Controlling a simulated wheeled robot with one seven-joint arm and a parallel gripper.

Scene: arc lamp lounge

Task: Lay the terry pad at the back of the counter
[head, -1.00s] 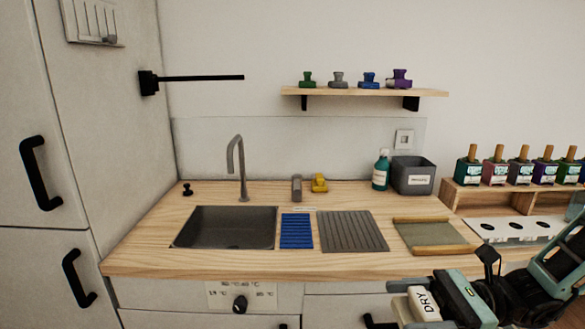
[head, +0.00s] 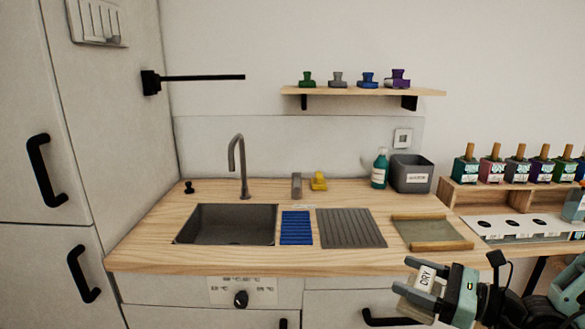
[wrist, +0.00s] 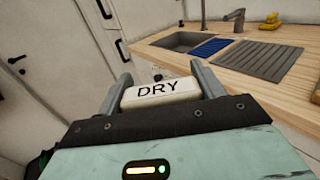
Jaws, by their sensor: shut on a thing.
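My gripper (head: 440,287) is in front of the counter's right part, at the lower right of the head view. It is shut on a pale block-like pad marked DRY (head: 426,278). In the wrist view the pad (wrist: 160,92) sits between the two grey fingers, its label facing the camera. The pad is held clear of the wooden counter (head: 150,225). The back strip of the counter lies along the wall, behind the sink (head: 225,224).
A blue ribbed mat (head: 296,228), a grey drainer (head: 350,228) and a greenish tray with wooden edges (head: 432,233) lie along the counter. A faucet (head: 240,165), a yellow item (head: 318,181), a green bottle (head: 380,168) and a grey bin (head: 411,174) stand at the back.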

